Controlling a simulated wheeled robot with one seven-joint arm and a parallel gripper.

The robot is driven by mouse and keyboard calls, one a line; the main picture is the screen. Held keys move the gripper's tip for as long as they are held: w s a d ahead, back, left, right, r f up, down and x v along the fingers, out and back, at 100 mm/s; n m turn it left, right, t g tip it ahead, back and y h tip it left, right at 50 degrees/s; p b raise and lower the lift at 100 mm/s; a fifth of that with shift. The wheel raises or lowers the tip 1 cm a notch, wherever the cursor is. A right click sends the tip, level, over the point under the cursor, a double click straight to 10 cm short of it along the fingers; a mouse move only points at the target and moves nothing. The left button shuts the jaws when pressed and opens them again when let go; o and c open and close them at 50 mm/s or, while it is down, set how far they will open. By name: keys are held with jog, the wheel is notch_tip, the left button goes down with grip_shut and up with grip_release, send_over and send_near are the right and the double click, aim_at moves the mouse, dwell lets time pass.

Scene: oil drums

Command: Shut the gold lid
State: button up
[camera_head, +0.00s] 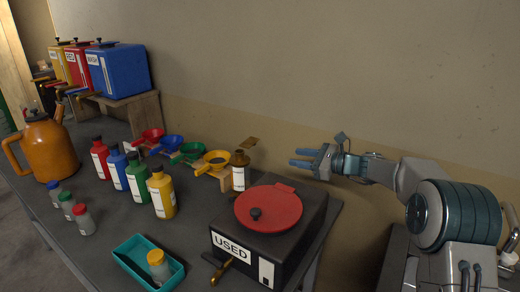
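A small brown-gold flap (248,141), which looks like the gold lid, stands raised above a brown container (240,158) with a white label at the right end of the row of coloured funnels. The flap looks tilted up, apart from the container's top; its hinge is too small to make out. My gripper (299,157) is to the right of the flap, with its blue fingers pointing left towards it. The fingers are apart with nothing between them, and a clear gap separates them from the flap.
A black box marked USED with a red round lid (270,207) stands in front of my gripper. Yellow (213,160), green, blue and red funnels stand to the left. Coloured bottles (161,193), a teal tray (132,272) and an orange can (45,147) occupy the table.

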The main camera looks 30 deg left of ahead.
aim_at(250, 145)
jog(key=w+a+f+m+y+p, duration=0.1)
jog(key=w+a+p, duration=0.1)
jog(key=a, duration=0.6)
jog(key=w+a+m+p, duration=0.1)
jog(key=w+a, duration=0.1)
jog(key=a, duration=0.6)
jog(key=shift+a+f+t+y+p, duration=0.3)
jog(key=shift+f+t+y+p, duration=0.05)
jog(key=shift+f+t+y, duration=0.05)
jog(key=shift+c, duration=0.4)
grip_shut()
